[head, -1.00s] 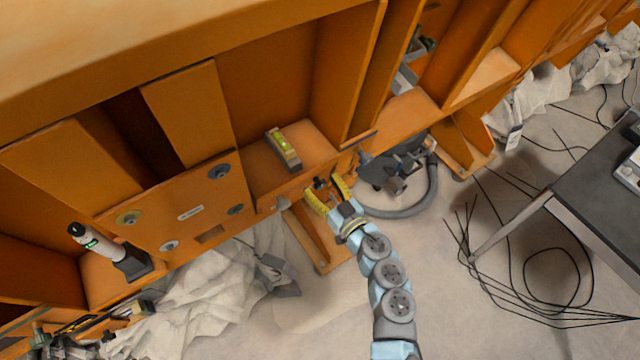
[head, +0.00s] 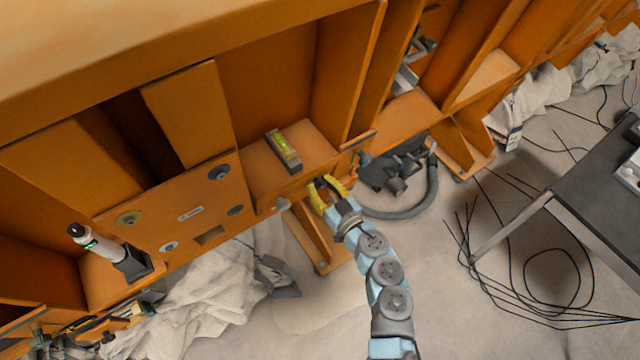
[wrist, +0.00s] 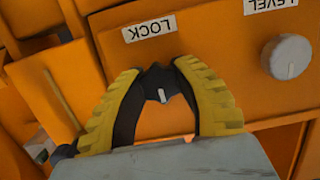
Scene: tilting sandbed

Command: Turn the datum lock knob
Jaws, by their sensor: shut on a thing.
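The dark lock knob (wrist: 157,86), with a white pointer mark, sits on the orange panel below a white LOCK label (wrist: 149,29) that reads upside down in the wrist view. My gripper (wrist: 158,76) has its two yellow ribbed fingers on either side of the knob and is shut on it. The white mark points nearly up and down in the wrist view. In the head view my gripper (head: 326,188) is at the front edge of the orange frame and its fingers hide the knob.
A grey round knob (wrist: 286,57) under a LEVEL label (wrist: 270,4) is close to the right in the wrist view. A spirit level (head: 283,150) lies on the orange shelf.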

